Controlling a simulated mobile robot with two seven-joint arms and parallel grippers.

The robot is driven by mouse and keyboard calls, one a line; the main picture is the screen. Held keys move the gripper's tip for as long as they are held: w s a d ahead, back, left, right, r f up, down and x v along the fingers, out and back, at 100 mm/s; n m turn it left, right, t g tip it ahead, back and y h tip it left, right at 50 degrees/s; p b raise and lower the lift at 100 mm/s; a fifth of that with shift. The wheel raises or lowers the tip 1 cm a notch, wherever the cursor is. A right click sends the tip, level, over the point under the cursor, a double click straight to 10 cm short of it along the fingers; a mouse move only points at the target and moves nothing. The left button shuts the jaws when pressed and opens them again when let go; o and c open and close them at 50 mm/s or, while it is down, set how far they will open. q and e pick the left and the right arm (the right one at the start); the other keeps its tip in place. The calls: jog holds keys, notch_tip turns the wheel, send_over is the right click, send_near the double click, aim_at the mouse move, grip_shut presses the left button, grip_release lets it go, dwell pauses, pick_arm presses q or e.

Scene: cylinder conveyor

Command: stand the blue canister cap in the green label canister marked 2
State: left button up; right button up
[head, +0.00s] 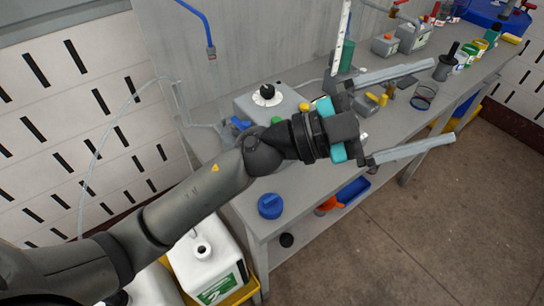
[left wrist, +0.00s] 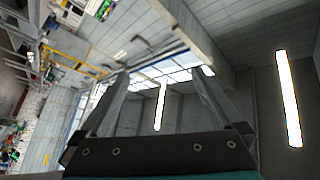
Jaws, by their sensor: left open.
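The blue canister cap (head: 270,206) lies on the front left part of the grey bench in the head view. A white canister with a green label (head: 210,265) stands low beside the bench, with its neck open on top; I cannot read its number. My left gripper (head: 445,101) is open and empty, its long fingers spread over the bench and its front edge, well to the right of the cap. In the left wrist view the open fingers (left wrist: 160,75) point toward the ceiling and windows. My right gripper is not in view.
A lower shelf bears a blue tray (head: 353,190). A yellow tray (head: 240,292) surrounds the green-label canister. Open floor lies right.

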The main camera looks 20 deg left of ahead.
pick_arm(q)
jog(key=s+d+f+m+g+y, duration=0.3)
jog(key=s+f+m+g, duration=0.1)
jog(key=f+m+g, duration=0.15)
jog(key=n+y, duration=0.3)
jog(key=y, duration=1.5)
send_near(271, 199)
jog(key=shift+g, duration=0.45)
jog(key=f, duration=0.7)
jog(key=f+b, duration=0.1)
jog(key=f, duration=0.2)
jog(key=shift+w+d+f, duration=0.15)
jog(key=shift+w+f, duration=0.2)
jog(key=shift+f, duration=0.05)
jog(key=shift+c, duration=0.2)
jog(key=c, duration=1.2)
jog(key=shift+r, duration=0.15)
jog(key=shift+c, duration=0.2)
